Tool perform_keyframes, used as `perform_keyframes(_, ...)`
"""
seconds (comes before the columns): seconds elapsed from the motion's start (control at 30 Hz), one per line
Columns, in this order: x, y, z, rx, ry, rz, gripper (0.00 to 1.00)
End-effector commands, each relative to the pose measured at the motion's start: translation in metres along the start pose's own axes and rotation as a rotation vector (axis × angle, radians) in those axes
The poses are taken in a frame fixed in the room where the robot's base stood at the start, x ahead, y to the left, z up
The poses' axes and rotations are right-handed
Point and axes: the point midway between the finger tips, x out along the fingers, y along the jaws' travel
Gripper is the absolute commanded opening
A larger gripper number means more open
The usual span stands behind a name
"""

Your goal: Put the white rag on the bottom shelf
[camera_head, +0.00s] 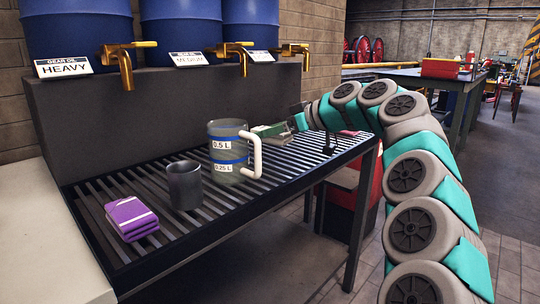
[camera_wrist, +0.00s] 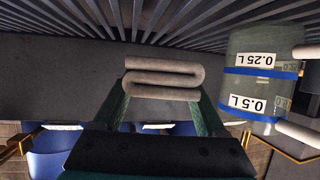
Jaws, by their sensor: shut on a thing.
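The white rag (camera_wrist: 163,78) is a folded, off-white cloth and shows clearly in the wrist view. My gripper (camera_wrist: 163,96) is shut on the rag, with one green finger at each side. In the head view my gripper (camera_head: 275,130) is above the slatted grate (camera_head: 160,240), behind and to the right of the measuring jug. The rag is hard to make out there. A grey surface (camera_head: 265,265) lies under the grate; I cannot tell whether it is the bottom shelf.
A measuring jug (camera_head: 226,152), a dark cup (camera_head: 184,185) and a folded purple cloth (camera_head: 131,218) stand on the grate. A pink item (camera_head: 350,133) lies further right. Blue barrels with brass taps (camera_head: 125,67) stand behind. A red cabinet (camera_head: 347,205) is beyond the bench.

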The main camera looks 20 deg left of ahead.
Motion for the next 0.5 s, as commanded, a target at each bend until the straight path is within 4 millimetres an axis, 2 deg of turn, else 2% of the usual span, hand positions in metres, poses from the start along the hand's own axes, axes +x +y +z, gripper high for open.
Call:
perform_keyframes(0.27, 0.006, 0.0, 0.015, 0.001, 0.003, 0.001, 0.19)
perform_keyframes(0.5, 0.018, 0.0, 0.043, 0.002, 0.002, -0.001, 0.19)
